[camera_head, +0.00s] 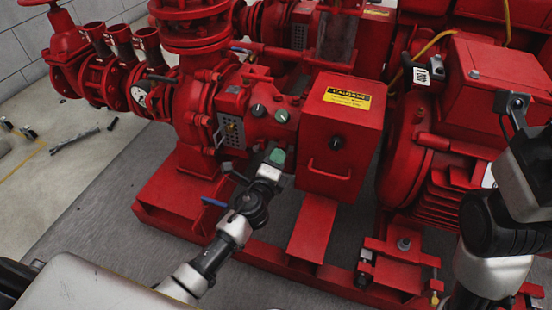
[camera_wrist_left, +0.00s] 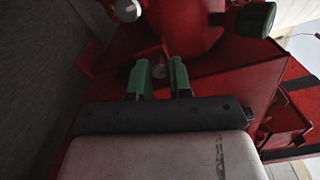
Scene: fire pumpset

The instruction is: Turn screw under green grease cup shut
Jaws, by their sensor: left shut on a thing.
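A dark green grease cup (camera_wrist_left: 256,20) shows at the top right of the left wrist view, on the red pump housing. Two dark round cups or knobs show on the pump in the head view, one of them here (camera_head: 281,116); I cannot tell for certain which is the green one. My left gripper (camera_head: 276,158) is below them, in front of the pump. In the left wrist view its green fingers (camera_wrist_left: 160,68) are closed around a small screw (camera_wrist_left: 159,72), mostly hidden between them. How far the screw is turned cannot be seen. My right gripper is out of view.
A red control box (camera_head: 340,135) with a handle stands just right of my left gripper. A pale round cup (camera_wrist_left: 127,9) is at the wrist view's top left. A red motor (camera_head: 455,150) and the base frame (camera_head: 170,195) surround the pump.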

